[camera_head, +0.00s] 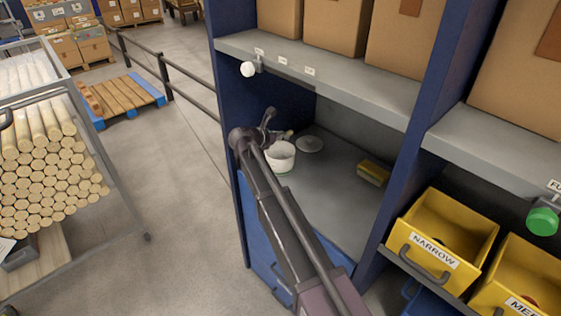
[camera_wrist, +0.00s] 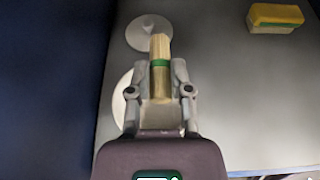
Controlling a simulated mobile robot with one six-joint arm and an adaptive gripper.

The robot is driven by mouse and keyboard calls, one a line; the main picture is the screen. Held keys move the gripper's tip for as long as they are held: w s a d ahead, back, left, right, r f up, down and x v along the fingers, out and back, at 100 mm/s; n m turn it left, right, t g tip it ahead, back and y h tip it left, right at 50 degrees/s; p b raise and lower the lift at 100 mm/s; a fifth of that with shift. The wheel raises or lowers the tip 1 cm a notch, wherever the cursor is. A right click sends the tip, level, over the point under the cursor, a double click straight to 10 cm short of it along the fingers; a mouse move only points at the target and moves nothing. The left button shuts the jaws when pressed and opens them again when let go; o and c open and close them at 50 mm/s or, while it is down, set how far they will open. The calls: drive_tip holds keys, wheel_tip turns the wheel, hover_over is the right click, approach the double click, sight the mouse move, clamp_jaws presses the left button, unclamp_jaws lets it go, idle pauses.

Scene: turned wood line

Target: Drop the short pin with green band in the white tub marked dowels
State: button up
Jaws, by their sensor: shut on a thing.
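My gripper (camera_wrist: 160,80) is shut on the short pin with green band (camera_wrist: 159,48), a pale wooden piece that sticks out past the fingertips. The white tub (camera_head: 281,160) stands on the grey shelf in the head view, its top open. In the wrist view part of the tub (camera_wrist: 118,104) shows below and left of the fingers; the rest is hidden. Any marking on the tub cannot be read. A round white lid with a knob (camera_head: 309,144) lies beyond the tub.
A yellow block like a sponge (camera_head: 373,172) lies on the shelf at the right. A blue side panel (camera_head: 240,110) bounds the bay at left, and a grey shelf with boxes (camera_head: 330,75) is above. Yellow bins (camera_head: 447,225) stand to the right. The middle of the shelf is clear.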

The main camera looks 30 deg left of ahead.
sight(282, 147)
drive_tip(key=shift+f+b, duration=2.65)
drive_tip(key=shift+f, duration=0.15)
drive_tip(key=o, duration=0.8)
drive_tip(key=shift+o, duration=0.2)
drive_tip(key=shift+r, duration=0.15)
